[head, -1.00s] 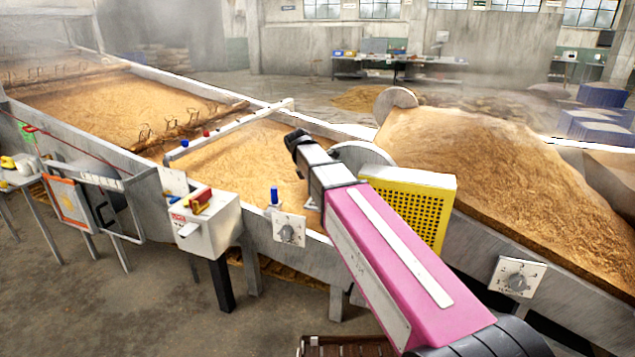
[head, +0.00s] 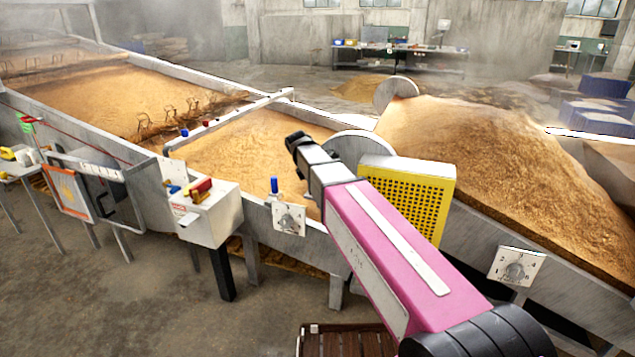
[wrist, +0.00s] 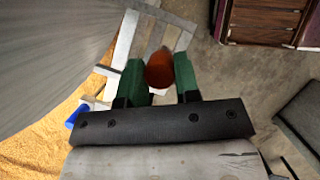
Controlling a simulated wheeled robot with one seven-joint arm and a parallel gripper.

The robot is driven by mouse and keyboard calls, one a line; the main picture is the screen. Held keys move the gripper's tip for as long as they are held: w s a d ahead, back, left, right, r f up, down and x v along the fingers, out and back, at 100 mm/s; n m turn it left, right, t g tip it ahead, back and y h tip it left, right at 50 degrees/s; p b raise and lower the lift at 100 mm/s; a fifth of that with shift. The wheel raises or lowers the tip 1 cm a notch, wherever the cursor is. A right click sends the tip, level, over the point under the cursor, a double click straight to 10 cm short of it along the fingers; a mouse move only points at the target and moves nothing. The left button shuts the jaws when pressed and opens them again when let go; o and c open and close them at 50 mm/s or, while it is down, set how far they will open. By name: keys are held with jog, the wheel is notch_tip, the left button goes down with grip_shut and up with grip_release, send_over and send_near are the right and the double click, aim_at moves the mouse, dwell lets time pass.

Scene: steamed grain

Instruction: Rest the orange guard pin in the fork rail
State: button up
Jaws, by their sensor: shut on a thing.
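The orange guard pin (wrist: 159,68) shows in the wrist view as a rounded orange-brown end between the two green fingers of my gripper (wrist: 159,82). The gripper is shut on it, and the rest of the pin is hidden. In the head view my pink arm reaches up and left over the trough edge; its fingers and the pin do not show there. I cannot pick out the fork rail for certain. A pale slatted piece (wrist: 150,45) lies beyond the fingers in the wrist view.
A grain trough (head: 300,228) runs along the left, with a white bar (head: 240,115) across it. A white box with coloured handles (head: 207,215), a dial plate (head: 289,218) and a yellow perforated block (head: 410,200) stand along its edge. A brown slatted crate (head: 345,342) sits below.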

jog(key=shift+f, duration=0.2)
jog(key=o, duration=1)
jog(key=shift+r, duration=0.1)
jog(key=v, duration=1)
jog(key=shift+a+r, duration=0.15)
jog(key=shift+r, duration=0.15)
